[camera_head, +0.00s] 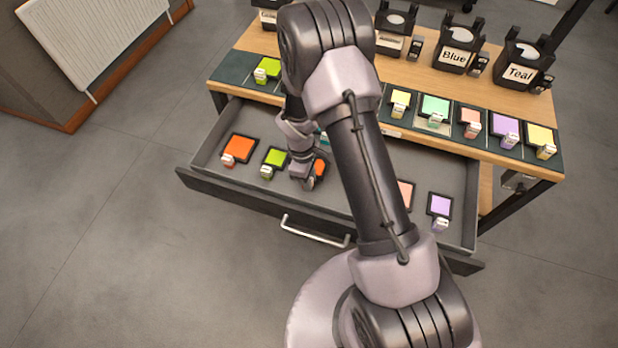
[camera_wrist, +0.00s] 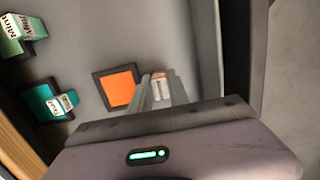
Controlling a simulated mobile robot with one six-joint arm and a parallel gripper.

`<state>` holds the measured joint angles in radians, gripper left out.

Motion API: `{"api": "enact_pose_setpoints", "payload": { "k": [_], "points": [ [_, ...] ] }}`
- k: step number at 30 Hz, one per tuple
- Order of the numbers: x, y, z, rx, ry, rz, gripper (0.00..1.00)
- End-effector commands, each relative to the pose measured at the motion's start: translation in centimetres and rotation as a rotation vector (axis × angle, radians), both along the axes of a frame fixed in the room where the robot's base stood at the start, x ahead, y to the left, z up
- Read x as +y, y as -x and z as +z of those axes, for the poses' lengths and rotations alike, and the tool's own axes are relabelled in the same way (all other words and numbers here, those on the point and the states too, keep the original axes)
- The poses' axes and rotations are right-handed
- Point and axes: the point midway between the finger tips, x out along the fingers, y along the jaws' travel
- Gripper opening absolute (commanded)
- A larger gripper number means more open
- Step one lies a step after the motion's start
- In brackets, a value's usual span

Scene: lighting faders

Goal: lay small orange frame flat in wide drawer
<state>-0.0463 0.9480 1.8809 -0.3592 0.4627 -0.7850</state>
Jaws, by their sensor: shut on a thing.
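The wide drawer (camera_head: 215,197) is pulled open below the table top. The small orange frame (camera_head: 319,167) has a dark border and is inside the drawer, partly hidden by my gripper (camera_head: 309,182). In the wrist view the orange frame (camera_wrist: 119,86) shows its face level with the drawer floor. My gripper (camera_wrist: 165,92) is shut on the pale tab at the frame's edge. I cannot tell whether the frame touches the floor or is slightly above it.
The drawer also holds a larger orange frame (camera_head: 239,148), a green frame (camera_head: 275,157), a teal frame (camera_wrist: 50,101), a pink frame (camera_head: 405,192) and a purple frame (camera_head: 439,205). Several frames and black labelled holders (camera_head: 459,50) stand on the table top (camera_head: 405,77). My arm hides the drawer's middle.

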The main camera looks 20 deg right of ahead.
Motion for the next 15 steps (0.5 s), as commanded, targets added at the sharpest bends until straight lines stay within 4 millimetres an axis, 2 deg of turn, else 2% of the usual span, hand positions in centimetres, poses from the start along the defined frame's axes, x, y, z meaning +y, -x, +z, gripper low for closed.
{"api": "enact_pose_setpoints", "payload": {
  "k": [15],
  "points": [
    [0.0, 0.0, -1.4, 0.000, 0.000, 0.000, 0.00]
  ]
}}
